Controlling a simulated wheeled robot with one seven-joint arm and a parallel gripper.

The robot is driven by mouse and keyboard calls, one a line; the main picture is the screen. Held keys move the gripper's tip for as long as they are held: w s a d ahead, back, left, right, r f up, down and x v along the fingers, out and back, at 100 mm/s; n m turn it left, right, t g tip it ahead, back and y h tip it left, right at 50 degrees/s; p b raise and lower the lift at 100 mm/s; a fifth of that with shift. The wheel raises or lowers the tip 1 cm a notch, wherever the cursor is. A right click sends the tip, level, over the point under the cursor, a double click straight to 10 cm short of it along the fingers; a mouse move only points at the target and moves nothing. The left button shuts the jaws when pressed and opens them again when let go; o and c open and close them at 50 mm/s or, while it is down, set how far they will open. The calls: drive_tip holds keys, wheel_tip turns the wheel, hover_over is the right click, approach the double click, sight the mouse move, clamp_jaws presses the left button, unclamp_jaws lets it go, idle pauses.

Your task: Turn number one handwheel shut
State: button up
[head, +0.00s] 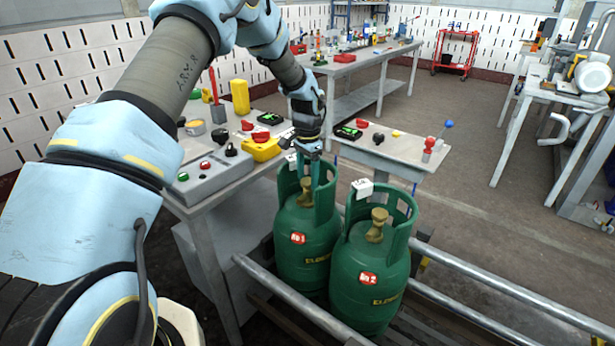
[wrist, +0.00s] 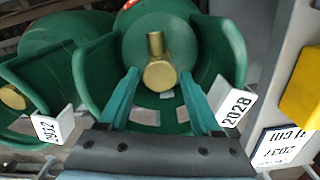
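The number one cylinder (head: 302,262) is green with a red "No 1" label and stands upright, left of the number two cylinder (head: 368,292). Its brass handwheel and valve (head: 306,193) sit inside the green collar at the top. In the wrist view the brass handwheel (wrist: 160,74) shows between the two teal fingertips, with a gap on each side. My gripper (head: 311,178) points down into the collar from above. It is open and holds nothing. I cannot tell whether the fingertips reach down to the handwheel's height. The number two brass valve (head: 377,224) stands apart to the right.
Both cylinders stand on a conveyor with metal rails (head: 490,285). A grey table (head: 215,178) with a control box and tools is close on the left. White tags (wrist: 237,107) hang on the collars near my fingers. The floor to the right is open.

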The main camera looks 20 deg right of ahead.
sight(307, 181)
drive_tip(key=shift+o, duration=1.1)
wheel_tip(307, 181, up, 11)
drive_tip(key=b, duration=0.2)
drive_tip(key=shift+f, duration=0.1)
